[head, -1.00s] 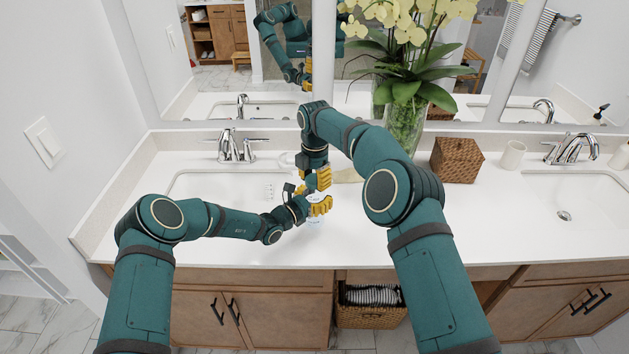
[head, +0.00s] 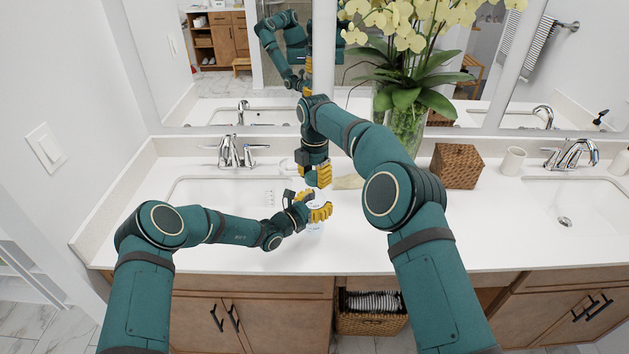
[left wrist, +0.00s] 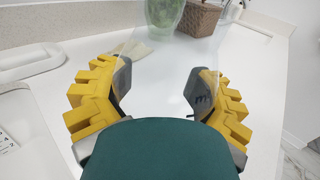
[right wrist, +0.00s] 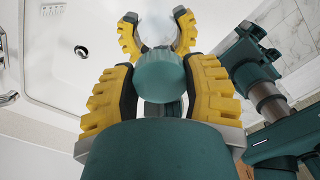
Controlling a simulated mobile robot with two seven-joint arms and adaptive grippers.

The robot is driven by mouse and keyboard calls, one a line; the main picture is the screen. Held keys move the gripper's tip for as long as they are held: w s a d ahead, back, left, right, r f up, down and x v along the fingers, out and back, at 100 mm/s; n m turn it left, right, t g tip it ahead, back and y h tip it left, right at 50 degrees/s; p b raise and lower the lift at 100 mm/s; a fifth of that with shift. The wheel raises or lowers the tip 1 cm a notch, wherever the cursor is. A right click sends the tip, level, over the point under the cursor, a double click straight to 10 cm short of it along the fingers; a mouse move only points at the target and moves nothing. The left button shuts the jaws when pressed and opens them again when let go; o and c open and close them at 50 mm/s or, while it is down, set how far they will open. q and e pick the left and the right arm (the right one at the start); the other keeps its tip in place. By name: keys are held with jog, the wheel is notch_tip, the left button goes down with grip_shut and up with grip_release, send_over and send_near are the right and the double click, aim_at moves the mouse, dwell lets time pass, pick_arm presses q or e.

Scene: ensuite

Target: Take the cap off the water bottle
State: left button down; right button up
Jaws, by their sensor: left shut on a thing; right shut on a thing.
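The water bottle (head: 315,225) is clear and faint, low at the front middle of the counter. My left gripper (head: 320,213) comes from the left and is shut around it. In the left wrist view the see-through bottle (left wrist: 155,75) fills the space between the curved fingers. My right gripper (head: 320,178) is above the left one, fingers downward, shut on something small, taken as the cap. In the right wrist view a pale round part of the bottle (right wrist: 158,28) shows beyond the fingers.
The left sink (head: 215,188) with its faucet (head: 237,152) lies left of the grippers. A glass vase (head: 405,130) of orchids, a woven box (head: 457,165) and a white cup (head: 513,160) stand behind to the right. The counter right of the bottle is clear.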

notch_tip(320, 180, up, 2)
jog(key=shift+r, duration=0.1)
pick_arm(q)
grip_release()
